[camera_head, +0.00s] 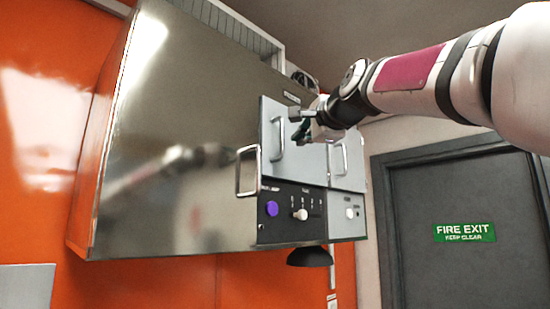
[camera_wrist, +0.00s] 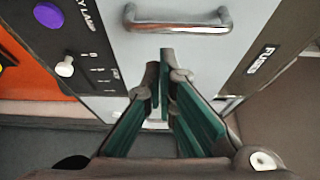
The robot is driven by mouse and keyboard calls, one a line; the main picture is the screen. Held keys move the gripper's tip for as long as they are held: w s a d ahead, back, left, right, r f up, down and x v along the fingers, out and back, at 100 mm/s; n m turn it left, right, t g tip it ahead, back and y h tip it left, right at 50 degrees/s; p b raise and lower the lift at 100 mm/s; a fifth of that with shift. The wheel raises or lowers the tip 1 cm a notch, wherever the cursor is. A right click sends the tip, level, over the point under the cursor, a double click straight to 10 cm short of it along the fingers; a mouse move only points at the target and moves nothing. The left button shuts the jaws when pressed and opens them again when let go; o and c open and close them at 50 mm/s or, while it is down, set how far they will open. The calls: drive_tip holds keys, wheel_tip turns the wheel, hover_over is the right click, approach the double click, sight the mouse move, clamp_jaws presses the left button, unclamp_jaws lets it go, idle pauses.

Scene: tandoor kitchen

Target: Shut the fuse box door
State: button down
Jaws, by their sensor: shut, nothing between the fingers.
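A light grey door (camera_head: 291,160) with a silver bar handle (camera_head: 277,138) is on the upper part of a panel on a steel cabinet. In the wrist view the grey door (camera_wrist: 120,48) and its handle (camera_wrist: 178,24) show close up, beside a dark strip with a "FUSE" label (camera_wrist: 261,60). The door looks near flush with the panel; I cannot tell if a small gap is left. My gripper (camera_head: 304,130) is in front of the door. In the wrist view my gripper (camera_wrist: 165,66) has its green fingers together, empty, near the handle. Contact with the door is unclear.
The steel cabinet (camera_head: 170,130) fills the left, on an orange wall (camera_head: 40,140). Below the door are a purple button (camera_head: 272,208) and a white knob (camera_head: 300,214). A second grey door (camera_head: 352,178) is to the right. A dark fire exit door (camera_head: 455,195) stands farther right.

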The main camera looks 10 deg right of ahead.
drive_tip(key=s+d+b, duration=0.1)
drive_tip(key=s+b, duration=0.1)
drive_tip(key=s, duration=0.8)
drive_tip(key=s+f+n+g+h+b, duration=0.1)
drive_tip(key=s+f+n+g, duration=0.2)
drive_tip(key=f, duration=1.1)
drive_tip(key=s+f+n+g+b, duration=0.1)
drive_tip(key=f+n+g, duration=0.3)
drive_tip(key=f, duration=1)
drive_tip(key=s+d+f+n+g+h, duration=0.1)
drive_tip(key=s+f+n, duration=0.3)
drive_tip(key=f, duration=1)
drive_tip(key=s+d+f+n+g+b, duration=0.1)
drive_tip(key=s+f+n+g, duration=0.3)
drive_tip(key=s+f, duration=0.5)
wheel_tip(320, 180, down, 5)
drive_tip(key=shift+r+n+h, duration=0.1)
drive_tip(key=shift+n+h, duration=0.3)
drive_tip(key=shift+n, duration=0.1)
